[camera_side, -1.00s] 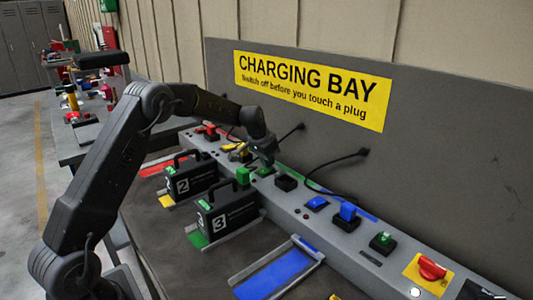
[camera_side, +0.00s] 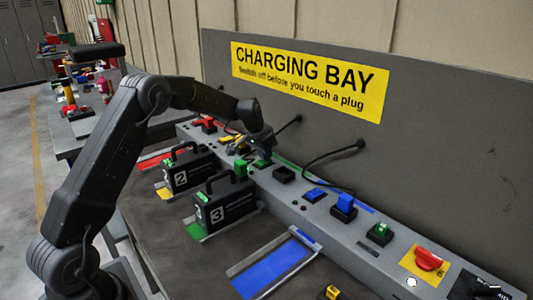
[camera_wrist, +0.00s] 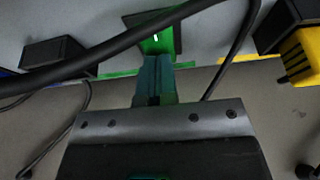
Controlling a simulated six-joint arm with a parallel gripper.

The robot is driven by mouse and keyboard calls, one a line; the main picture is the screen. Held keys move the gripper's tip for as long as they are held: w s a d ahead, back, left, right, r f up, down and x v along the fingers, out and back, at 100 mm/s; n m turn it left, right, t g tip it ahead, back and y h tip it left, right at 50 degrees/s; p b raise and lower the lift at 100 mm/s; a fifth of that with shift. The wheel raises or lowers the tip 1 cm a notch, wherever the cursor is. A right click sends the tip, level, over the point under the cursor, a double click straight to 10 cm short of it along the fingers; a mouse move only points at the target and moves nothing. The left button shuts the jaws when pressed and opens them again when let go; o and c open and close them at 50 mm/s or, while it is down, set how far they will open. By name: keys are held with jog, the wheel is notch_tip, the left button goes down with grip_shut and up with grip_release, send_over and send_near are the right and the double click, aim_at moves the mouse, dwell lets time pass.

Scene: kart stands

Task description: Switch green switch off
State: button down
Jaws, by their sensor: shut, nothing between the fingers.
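The green switch (camera_wrist: 158,40) is a green rocker with a small white mark, set in a dark frame on the grey console. In the side view the green switch (camera_side: 262,164) is partly hidden by my gripper (camera_side: 258,148), which is just above it. In the wrist view my gripper (camera_wrist: 154,66) has its fingers pressed together and empty. The tips overlap the near edge of the green rocker; I cannot tell whether they touch it. Which way the rocker is tilted is not clear.
A black cable (camera_wrist: 110,55) crosses in front of the switch. A green plug (camera_side: 240,167) and a black socket (camera_side: 284,174) flank it. Black cases (camera_side: 226,205) stand in front, and the CHARGING BAY panel (camera_side: 420,150) rises behind. Blue and red controls lie right along the console.

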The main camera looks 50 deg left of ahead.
jog(key=shift+s+f, duration=0.45)
jog(key=shift+s, duration=0.25)
jog(key=w+v, duration=0.1)
jog(key=v, duration=1.3)
jog(key=shift+r, duration=0.5)
jog(key=shift+w, duration=0.25)
jog(key=shift+w+r, duration=0.25)
jog(key=shift+w, duration=0.25)
